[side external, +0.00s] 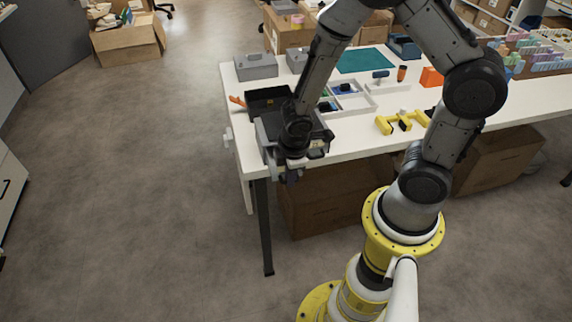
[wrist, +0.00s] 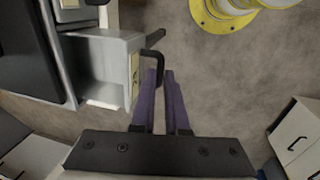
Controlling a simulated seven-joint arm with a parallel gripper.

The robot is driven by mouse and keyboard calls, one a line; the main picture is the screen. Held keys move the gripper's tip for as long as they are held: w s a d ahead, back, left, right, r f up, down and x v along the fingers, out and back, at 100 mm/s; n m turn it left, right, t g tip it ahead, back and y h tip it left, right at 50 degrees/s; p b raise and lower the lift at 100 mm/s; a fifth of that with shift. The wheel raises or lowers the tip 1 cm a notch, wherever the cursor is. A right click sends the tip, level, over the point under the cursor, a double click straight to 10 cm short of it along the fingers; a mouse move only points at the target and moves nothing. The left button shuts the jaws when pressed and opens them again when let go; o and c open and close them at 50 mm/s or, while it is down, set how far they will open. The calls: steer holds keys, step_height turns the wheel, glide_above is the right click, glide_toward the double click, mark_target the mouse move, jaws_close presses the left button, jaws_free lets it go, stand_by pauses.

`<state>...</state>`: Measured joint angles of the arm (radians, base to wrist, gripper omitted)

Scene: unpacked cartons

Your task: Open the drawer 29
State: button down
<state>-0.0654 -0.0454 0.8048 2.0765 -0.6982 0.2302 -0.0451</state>
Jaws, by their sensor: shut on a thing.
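The grey drawer (wrist: 108,38) stands out from its dark-topped grey cabinet (wrist: 28,60) in the wrist view, with part of its inside showing. Its front carries a yellow label, whose number I cannot read, and a black bar handle (wrist: 153,54). My gripper (wrist: 160,74) has two purple fingers shut on that handle. In the side external view my gripper (side external: 290,176) is at the table's near left edge, in front of the cabinet (side external: 265,132). My wrist hides much of the drawer there.
The white table (side external: 350,133) holds a compartment tray (side external: 352,101), yellow parts (side external: 402,121) and a green mat (side external: 365,60). A large carton (side external: 340,198) stands under the table. Open floor lies to the left of the table.

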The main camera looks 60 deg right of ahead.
steer(key=shift+s+a, duration=0.3)
steer(key=shift+a, duration=0.05)
steer(key=c, duration=1.2)
jaws_free()
step_height(320, 180, up, 14)
steer(key=s+a, duration=0.2)
steer(key=shift+f, duration=0.15)
steer(key=shift+d, duration=0.1)
